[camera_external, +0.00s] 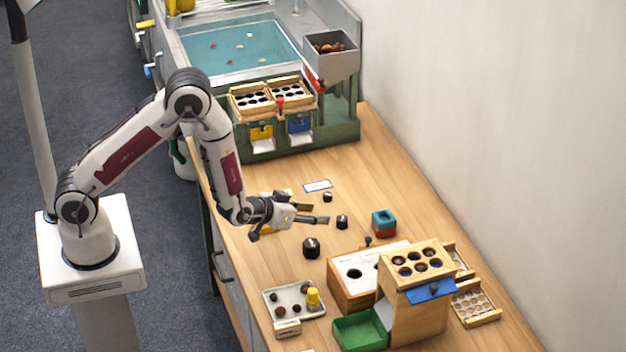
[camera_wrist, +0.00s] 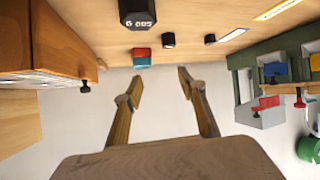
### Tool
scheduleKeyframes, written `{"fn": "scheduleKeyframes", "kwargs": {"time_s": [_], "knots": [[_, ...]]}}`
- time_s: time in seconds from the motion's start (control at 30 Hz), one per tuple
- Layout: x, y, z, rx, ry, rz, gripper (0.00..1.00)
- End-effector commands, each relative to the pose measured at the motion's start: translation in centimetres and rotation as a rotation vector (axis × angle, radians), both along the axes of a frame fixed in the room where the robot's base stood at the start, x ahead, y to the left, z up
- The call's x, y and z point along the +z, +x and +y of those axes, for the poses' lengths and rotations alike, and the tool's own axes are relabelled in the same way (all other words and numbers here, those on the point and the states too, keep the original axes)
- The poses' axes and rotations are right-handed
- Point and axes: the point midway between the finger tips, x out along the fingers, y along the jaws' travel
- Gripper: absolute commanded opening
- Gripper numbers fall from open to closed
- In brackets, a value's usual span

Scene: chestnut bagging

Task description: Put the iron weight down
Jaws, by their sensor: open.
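Several black iron weights stand upright on the wooden table. The largest weight (camera_external: 311,247) is below my gripper in the external view; it shows upside down with "500 g" on it in the wrist view (camera_wrist: 137,14). A middle-sized weight (camera_external: 342,221) is just right of my fingertips in the external view, and the smallest weight (camera_external: 327,197) is farther back. Both also show in the wrist view, one at the middle (camera_wrist: 168,40) and one to its right (camera_wrist: 210,39). My gripper (camera_external: 322,213) is open, and nothing is between its fingers in the wrist view (camera_wrist: 160,78).
A red and teal block (camera_external: 384,222) stands to the right. A wooden box with holes (camera_external: 348,288), a wooden dispenser (camera_external: 415,310), a green tray (camera_external: 360,333) and a pale tray (camera_external: 276,301) fill the front. A green sorting stand (camera_external: 335,133) is behind. Bare table lies between.

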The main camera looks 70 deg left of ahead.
Motion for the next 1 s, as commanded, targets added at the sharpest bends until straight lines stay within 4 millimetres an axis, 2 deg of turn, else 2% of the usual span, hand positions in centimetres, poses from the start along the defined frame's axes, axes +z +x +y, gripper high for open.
{"fn": "scheduleKeyframes", "kwargs": {"time_s": [0.03,0.47,0.67,1.0], "knots": [[1.2,0.1,-0.2,-0.008,-0.017,0.003,0.40],[8.6,-1.6,-2.3,-0.102,-0.120,0.089,0.40],[12.0,-3.4,-3.0,-0.150,-0.149,0.128,0.40],[17.2,-7.7,-3.7,-0.227,-0.174,0.200,0.40]]}}
